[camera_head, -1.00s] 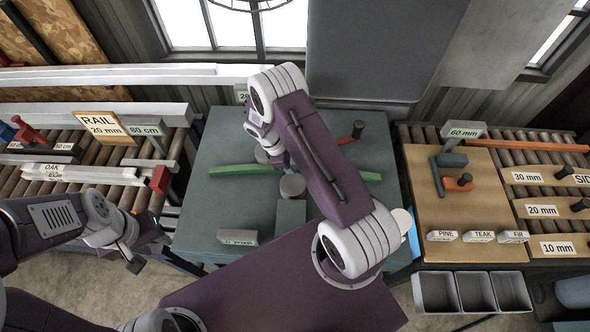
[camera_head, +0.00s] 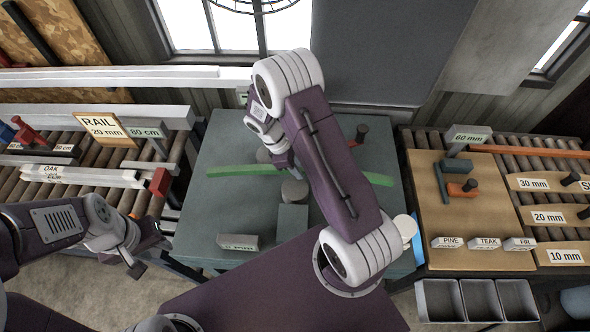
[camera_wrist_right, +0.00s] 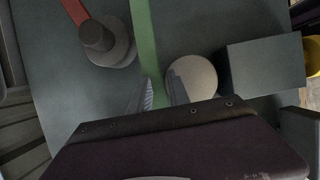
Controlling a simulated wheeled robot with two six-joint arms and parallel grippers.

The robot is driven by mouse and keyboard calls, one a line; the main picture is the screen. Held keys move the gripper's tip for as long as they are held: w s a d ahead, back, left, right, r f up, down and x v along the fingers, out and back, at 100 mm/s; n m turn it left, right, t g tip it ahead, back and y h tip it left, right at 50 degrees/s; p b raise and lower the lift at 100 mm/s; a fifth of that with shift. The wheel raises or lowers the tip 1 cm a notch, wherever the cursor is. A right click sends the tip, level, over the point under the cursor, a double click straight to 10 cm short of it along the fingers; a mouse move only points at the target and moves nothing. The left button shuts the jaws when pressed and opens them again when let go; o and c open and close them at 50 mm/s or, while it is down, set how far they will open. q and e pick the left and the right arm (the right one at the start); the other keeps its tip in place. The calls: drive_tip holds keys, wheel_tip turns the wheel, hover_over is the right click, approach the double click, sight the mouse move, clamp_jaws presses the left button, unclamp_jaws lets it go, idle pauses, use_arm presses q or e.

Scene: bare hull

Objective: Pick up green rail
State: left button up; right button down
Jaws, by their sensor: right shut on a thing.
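The green rail (camera_head: 235,170) lies lengthwise across the grey-green work table (camera_head: 215,205) in the head view. Its middle is hidden behind my right arm. My right gripper (camera_head: 284,162) is at the rail's middle, partly hidden by its own wrist. In the right wrist view the rail (camera_wrist_right: 145,45) runs between the two fingers, and my right gripper (camera_wrist_right: 158,92) is shut on it. It looks a little above the table, though the gap is hard to judge. My left gripper (camera_head: 140,258) is away at the lower left; its jaw opening is unclear.
A grey cylinder (camera_head: 295,190) and a grey block (camera_head: 291,222) stand close to the rail. A red-handled piece with a dark knob (camera_head: 358,135) is behind it. A small sign (camera_head: 238,242) stands near the front. A roller rack (camera_head: 150,150) is left, a wooden board (camera_head: 425,210) right.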

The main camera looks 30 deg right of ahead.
drive_tip(key=s+a+r+b, duration=0.1)
drive_tip(key=s+r, duration=0.4)
drive_tip(key=s, duration=0.4)
drive_tip(key=shift+s+r, duration=0.15)
drive_tip(key=shift+r, duration=0.25)
